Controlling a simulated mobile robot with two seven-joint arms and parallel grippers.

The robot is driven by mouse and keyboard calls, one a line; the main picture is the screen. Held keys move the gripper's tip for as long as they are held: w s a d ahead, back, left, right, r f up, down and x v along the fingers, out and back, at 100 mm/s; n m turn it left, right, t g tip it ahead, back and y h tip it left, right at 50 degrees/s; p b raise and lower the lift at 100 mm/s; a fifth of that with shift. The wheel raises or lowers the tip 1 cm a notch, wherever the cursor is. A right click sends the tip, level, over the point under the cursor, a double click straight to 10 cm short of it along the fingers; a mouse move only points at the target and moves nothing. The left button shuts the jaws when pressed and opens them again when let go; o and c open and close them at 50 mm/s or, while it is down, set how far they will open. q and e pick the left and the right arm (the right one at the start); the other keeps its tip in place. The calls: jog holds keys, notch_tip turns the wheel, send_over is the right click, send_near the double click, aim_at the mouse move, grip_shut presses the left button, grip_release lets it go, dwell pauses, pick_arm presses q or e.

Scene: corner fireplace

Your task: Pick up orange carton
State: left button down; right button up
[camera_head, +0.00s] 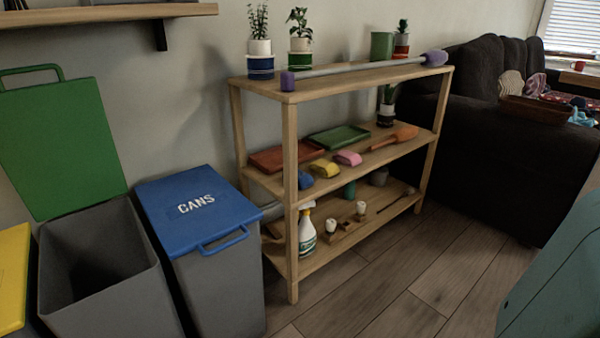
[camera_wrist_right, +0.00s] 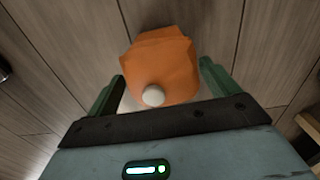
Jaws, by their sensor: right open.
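The orange carton (camera_wrist_right: 165,62) shows in the right wrist view, over the wooden floor. It has a round white cap (camera_wrist_right: 153,95) that faces the camera. My right gripper (camera_wrist_right: 162,85) is open, with one green finger on each side of the carton's capped end. A gap shows between the left finger and the carton; I cannot tell whether the right finger touches it. The carton does not show in the head view. My left gripper is in neither view.
In the head view a wooden shelf (camera_head: 372,74) holds plants, trays and a spray bottle (camera_head: 307,232). A blue-lidded cans bin (camera_head: 195,208) and an open grey bin (camera_head: 105,290) stand at left. A dark sofa (camera_head: 490,140) stands at right. Floor (camera_head: 400,290) in front is clear.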

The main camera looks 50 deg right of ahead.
jog(key=shift+w+f+b, duration=0.1)
jog(key=shift+f+b, duration=0.65)
jog(key=shift+f, duration=0.6)
jog(key=shift+c, duration=0.5)
jog(key=c, duration=1)
